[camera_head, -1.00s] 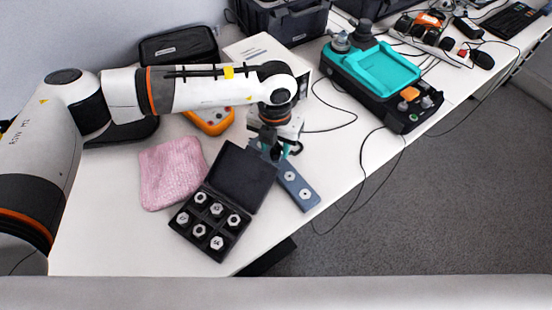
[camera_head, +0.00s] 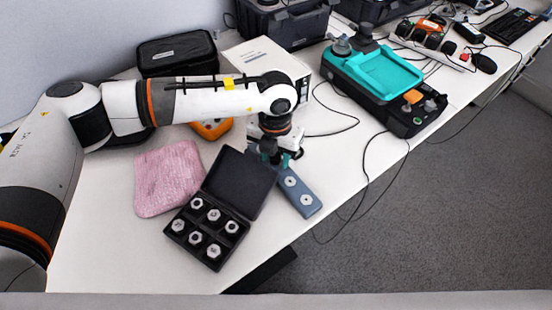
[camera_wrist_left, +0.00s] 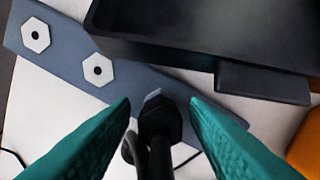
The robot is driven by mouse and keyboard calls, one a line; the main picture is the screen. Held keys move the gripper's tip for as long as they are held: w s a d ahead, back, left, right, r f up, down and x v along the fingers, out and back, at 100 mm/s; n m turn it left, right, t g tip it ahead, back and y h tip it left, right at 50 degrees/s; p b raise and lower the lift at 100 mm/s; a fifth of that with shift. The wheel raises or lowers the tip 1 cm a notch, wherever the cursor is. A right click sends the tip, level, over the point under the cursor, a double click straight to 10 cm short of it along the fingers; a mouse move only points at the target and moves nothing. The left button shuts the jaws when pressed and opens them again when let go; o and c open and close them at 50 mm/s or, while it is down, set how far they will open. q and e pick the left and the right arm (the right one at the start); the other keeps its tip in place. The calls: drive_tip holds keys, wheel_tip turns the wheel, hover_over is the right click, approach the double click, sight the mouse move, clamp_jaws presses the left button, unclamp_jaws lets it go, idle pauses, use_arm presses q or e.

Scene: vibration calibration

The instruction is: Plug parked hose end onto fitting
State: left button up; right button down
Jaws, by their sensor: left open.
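My left gripper (camera_head: 280,160) is over the far end of a blue-grey bar (camera_head: 292,183). In the left wrist view its two teal fingers (camera_wrist_left: 160,108) are open, one on each side of a black hose end (camera_wrist_left: 158,122), with gaps visible. The hose end has a hexagonal outline, and a dark hose runs from it toward the bottom of the picture. A grey facet shows at its top, by the bar (camera_wrist_left: 190,92); I cannot tell how it is seated. Two white hexagonal fittings with dark centre holes, one (camera_wrist_left: 98,70) nearer and one (camera_wrist_left: 36,35) farther, sit on the bar. My right gripper is not in view.
An open black case (camera_head: 207,262) with several hex pieces stands beside the bar; its lid is close to the gripper. A pink cloth (camera_head: 168,178), an orange device (camera_head: 212,129) and a black-and-teal machine (camera_head: 385,75) are around. The table's front edge is close to the bar.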

use_arm(q)
drive_tip(key=shift+c, duration=0.4)
clamp_jaws()
drive_tip(key=shift+r, duration=0.35)
drive_tip(key=shift+r+p, duration=0.6)
drive_tip(key=shift+r, duration=1.1)
